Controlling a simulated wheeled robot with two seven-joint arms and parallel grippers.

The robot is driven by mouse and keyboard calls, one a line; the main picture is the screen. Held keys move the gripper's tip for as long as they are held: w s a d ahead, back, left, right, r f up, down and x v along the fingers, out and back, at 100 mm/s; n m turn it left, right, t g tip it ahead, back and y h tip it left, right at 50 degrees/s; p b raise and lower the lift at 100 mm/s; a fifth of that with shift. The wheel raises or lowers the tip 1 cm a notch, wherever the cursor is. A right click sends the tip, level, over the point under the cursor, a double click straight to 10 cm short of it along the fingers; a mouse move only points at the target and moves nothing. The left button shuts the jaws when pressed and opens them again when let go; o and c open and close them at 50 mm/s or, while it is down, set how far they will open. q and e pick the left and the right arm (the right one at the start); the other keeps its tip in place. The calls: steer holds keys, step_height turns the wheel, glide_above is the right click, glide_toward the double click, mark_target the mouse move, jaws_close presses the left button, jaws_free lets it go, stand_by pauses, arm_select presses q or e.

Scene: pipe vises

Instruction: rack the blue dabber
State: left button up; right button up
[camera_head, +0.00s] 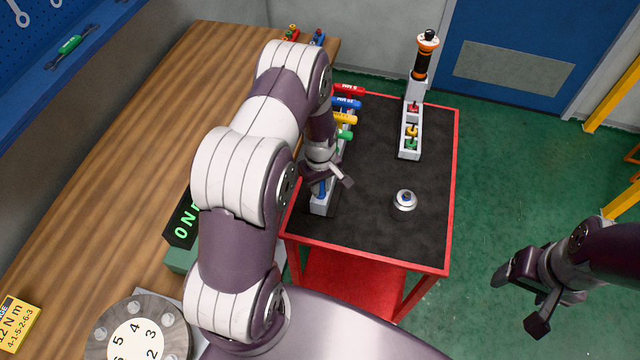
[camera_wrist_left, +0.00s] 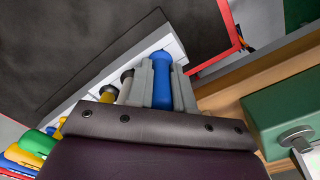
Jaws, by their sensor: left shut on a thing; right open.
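The blue dabber (camera_wrist_left: 173,85) stands between the grey fingers of my left gripper (camera_wrist_left: 162,88) in the left wrist view. In the head view my left gripper (camera_head: 325,182) is over the near end of a light grey rack (camera_head: 321,207), and a bit of the blue dabber (camera_head: 319,189) shows there. The gripper is shut on it. The dabber's far end meets the rack (camera_wrist_left: 172,42); I cannot tell how deep it sits. A grey and a yellow piece (camera_wrist_left: 108,94) stand beside it in the row. My right gripper (camera_head: 527,298) is open and empty, off the table's right side.
Red, blue, yellow and green T-handles (camera_head: 347,104) stand along the black-topped red table's (camera_head: 385,225) left side. A round white-and-silver piece (camera_head: 405,200) sits front right. A wooden bench (camera_head: 150,130) lies left.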

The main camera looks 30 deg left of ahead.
arm_select(q)
steer(key=o, duration=0.9)
steer(key=shift+f, duration=0.1)
step_height(320, 180, up, 13)
steer(key=shift+f+b, duration=0.15)
steer(key=shift+b, duration=1.1)
